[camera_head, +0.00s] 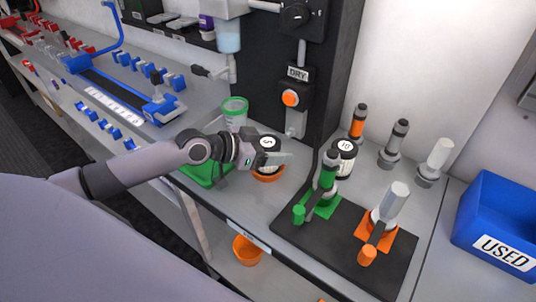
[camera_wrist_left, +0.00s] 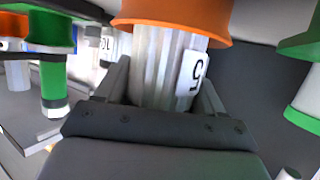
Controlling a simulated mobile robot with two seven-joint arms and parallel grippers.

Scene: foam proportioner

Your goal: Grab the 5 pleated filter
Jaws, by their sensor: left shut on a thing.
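I cannot tell whether the filter is clear of the bench. My right gripper is not in view.
A filter marked 10 (camera_head: 346,150) stands to the right, behind a green fitting (camera_head: 327,172) on a black mat (camera_head: 298,240). An orange fitting (camera_head: 383,225) is also on the mat. A blue USED bin (camera_head: 487,207) is at far right.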

